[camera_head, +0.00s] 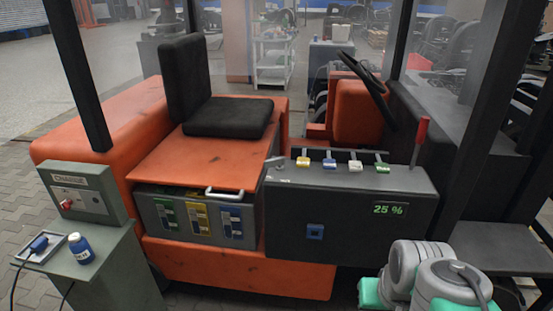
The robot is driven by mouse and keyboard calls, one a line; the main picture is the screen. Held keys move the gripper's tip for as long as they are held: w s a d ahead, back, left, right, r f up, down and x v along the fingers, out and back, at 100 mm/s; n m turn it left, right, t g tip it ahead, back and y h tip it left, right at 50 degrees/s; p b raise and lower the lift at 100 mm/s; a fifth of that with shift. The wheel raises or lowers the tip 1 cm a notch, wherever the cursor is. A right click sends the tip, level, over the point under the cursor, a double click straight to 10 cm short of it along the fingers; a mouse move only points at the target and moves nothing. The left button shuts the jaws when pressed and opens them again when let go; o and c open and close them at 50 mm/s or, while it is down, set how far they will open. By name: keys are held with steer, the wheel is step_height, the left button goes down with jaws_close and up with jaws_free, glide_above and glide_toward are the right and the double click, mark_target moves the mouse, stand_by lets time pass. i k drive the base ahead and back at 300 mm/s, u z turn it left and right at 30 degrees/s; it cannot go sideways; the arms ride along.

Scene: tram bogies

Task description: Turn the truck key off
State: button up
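The truck (205,155) is an orange forklift with a black seat. Its dark grey side console (350,210) faces me and carries a green "25 %" display (388,209). A small grey fitting (278,162) sits at the left end of the console top; it may be the key switch, but it is too small to tell its position. A blue square socket or button (315,232) is on the console front. Parts of my grey and teal arm show at the lower right, in front of the console's right end. My gripper's fingers do not show.
Several colour-tipped levers (342,163) and a red-handled lever (420,138) rise from the console. A charger box (84,192), a blue plug (39,244) and a blue bottle (81,248) stand on a grey stand at left.

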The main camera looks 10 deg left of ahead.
mark_target(278, 162)
steer(key=u, duration=0.4)
steer(key=i, duration=0.75)
steer(key=u, duration=1.2)
steer(key=i, duration=1.05)
steer(key=u, duration=0.5)
